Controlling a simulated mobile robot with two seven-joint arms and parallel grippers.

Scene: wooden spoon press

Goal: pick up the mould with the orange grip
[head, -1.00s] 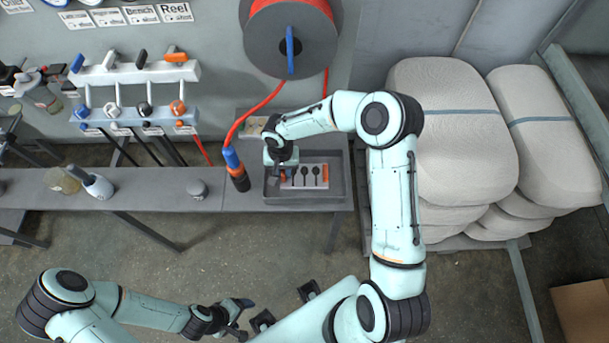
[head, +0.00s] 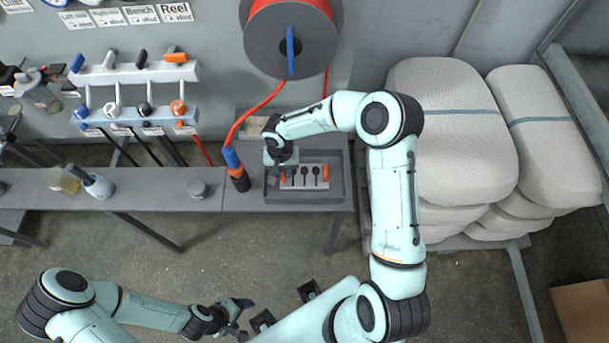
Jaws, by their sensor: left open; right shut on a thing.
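The mould (head: 304,184) is a small grey plate with dark spoon-shaped hollows and an orange grip (head: 325,173) at its right end. More orange shows at its left end, beside my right gripper. It is in or just above the grey tray (head: 340,196) on the bench. My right gripper (head: 281,174) points down at the mould's left end and is shut on it; the fingertips are small and partly hidden by my wrist. Whether the mould is clear of the tray floor I cannot tell. My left gripper (head: 243,314) is open and empty, low in the picture, away from the bench.
A blue-and-orange-banded dark tool (head: 238,178) on a red hose stands left of the tray. A hose reel (head: 290,40) hangs above. White sacks (head: 450,130) are stacked at right.

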